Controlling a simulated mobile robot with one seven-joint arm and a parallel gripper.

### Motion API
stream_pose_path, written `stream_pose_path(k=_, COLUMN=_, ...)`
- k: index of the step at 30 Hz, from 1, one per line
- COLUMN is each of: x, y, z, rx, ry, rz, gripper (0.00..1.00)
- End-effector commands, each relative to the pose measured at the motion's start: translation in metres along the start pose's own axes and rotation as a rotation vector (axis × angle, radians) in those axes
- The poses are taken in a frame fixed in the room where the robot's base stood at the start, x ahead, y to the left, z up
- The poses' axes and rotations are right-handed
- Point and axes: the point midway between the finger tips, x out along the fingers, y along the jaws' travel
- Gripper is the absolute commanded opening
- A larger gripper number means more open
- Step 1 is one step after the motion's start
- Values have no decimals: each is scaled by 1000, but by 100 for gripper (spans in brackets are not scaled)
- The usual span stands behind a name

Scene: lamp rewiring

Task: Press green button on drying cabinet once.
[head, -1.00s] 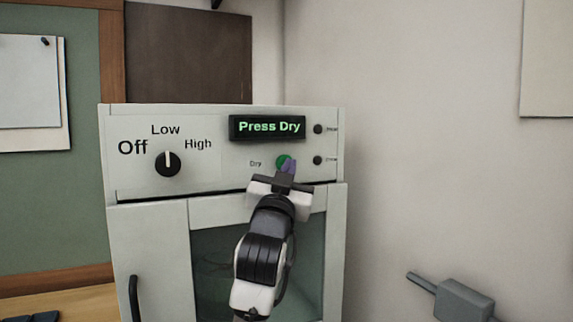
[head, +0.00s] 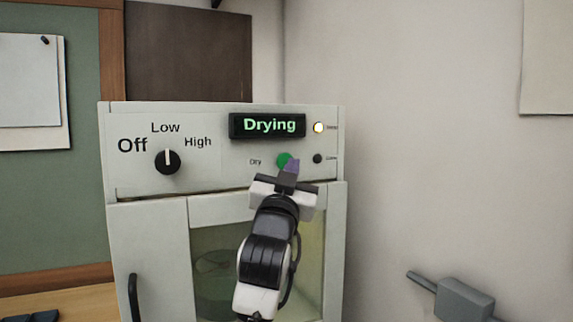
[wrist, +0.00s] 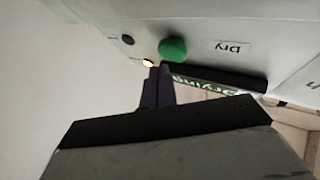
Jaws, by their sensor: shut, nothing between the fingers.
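The drying cabinet (head: 130,183) is a light grey box with a control panel and a glass door. Its green button (head: 284,160) sits right of the "Dry" label; it also shows in the wrist view (wrist: 173,49). The display (head: 267,125) reads "Drying", and the upper indicator lamp (head: 318,127) glows. The lower lamp (head: 317,158) is dark. My gripper (head: 292,166) is shut and empty, its purple fingertips just in front of and slightly right of the button in the head view. In the wrist view the fingertips (wrist: 157,70) appear apart from the button.
A knob (head: 167,161) marked Off, Low and High is on the panel's left, its pointer upward. The door has a black handle (head: 134,298). A grey device (head: 462,299) is at the lower right. A green board (head: 60,210) hangs at left.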

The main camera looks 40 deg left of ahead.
Motion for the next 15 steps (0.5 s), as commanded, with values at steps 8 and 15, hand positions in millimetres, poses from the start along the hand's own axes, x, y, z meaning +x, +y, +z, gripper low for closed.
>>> stream_pose_path(k=8, x=-1, y=0, z=-1, rx=0, ry=0, rz=-1, gripper=0)
stream_pose_path(k=15, x=-12, y=9, z=-8, rx=1, ry=3, rz=1, gripper=0)
